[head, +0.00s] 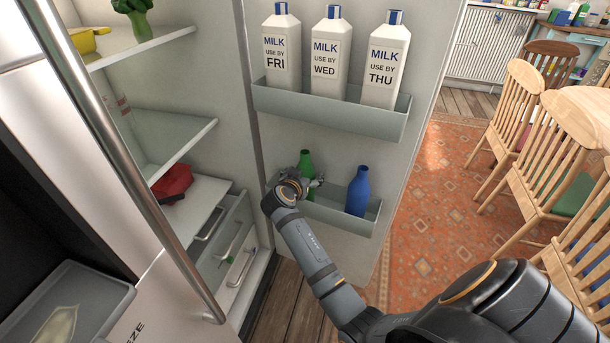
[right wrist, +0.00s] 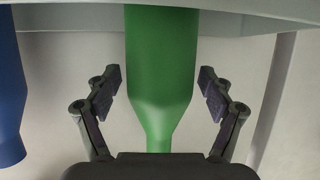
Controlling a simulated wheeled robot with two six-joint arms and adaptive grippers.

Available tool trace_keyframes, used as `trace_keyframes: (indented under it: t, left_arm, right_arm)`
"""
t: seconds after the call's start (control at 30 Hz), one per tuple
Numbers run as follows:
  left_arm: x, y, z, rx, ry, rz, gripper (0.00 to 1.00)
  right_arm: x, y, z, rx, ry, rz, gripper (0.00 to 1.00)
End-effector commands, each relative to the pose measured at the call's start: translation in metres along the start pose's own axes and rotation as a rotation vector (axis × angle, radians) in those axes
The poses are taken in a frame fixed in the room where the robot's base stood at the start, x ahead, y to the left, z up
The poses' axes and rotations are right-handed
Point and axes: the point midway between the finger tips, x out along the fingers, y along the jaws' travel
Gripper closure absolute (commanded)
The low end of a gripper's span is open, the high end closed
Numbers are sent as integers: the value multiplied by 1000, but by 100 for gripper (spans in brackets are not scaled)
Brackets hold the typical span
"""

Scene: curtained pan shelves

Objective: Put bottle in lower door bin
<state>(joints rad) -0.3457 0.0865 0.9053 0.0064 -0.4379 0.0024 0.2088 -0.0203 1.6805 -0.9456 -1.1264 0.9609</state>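A green bottle (head: 306,163) stands upright in the left part of the lower door bin (head: 335,218), partly hidden by my right gripper. A blue bottle (head: 358,190) stands to its right in the same bin. My right gripper (head: 318,183) is at the green bottle. In the right wrist view, the open fingers (right wrist: 162,95) lie on both sides of the green bottle (right wrist: 160,60), with a visible gap on each side. The bottle's base is hidden by the bin there. The blue bottle also shows at the left edge (right wrist: 10,100). My left gripper is not in view.
The upper door bin (head: 330,112) above holds milk cartons (head: 327,60). Fridge shelves (head: 185,145) with food are at the left, and a long door handle (head: 130,165) runs beside them. Wooden chairs (head: 525,150) stand on a rug to the right.

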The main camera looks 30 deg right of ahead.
Motion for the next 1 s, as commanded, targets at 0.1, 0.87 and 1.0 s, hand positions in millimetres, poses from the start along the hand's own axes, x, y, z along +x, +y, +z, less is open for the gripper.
trace_keyframes:
  t: [0.1, 0.87, 1.0]
  left_arm:
    - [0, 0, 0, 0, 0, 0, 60]
    - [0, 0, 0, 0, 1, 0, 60]
    - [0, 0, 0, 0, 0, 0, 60]
  right_arm:
    - [0, 0, 0, -1, -1, 0, 18]
    - [-37, 0, -91, 1, -1, -1, 18]
    - [-38, 0, -92, -1, -2, 0, 18]
